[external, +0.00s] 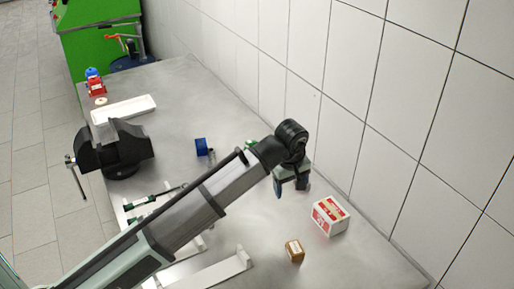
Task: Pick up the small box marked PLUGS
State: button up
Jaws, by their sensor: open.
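A small orange-brown box (294,251) sits on the grey metal bench, near the lower middle of the external view. A larger white and red box (330,215) stands to its upper right. The print on both boxes is too small to read, so I cannot tell which is marked PLUGS. My gripper (291,190) is open, with its fingers pointing down. In the picture it is above the small brown box and to the upper left of the white and red box. It appears empty and apart from both boxes.
A tiled wall (400,130) runs along the right of the bench. A black vise (112,150), a white tray (124,109) and a blue item (201,147) are on the left side. A white bracket (225,270) lies left of the brown box. Bare bench surrounds both boxes.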

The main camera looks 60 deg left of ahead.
jog(key=g+h, duration=0.1)
jog(key=g, duration=0.1)
send_over(295, 247)
jog(key=shift+m, duration=0.4)
jog(key=shift+f, duration=6.95)
jog(key=shift+c, duration=0.4)
jog(key=c, duration=1.1)
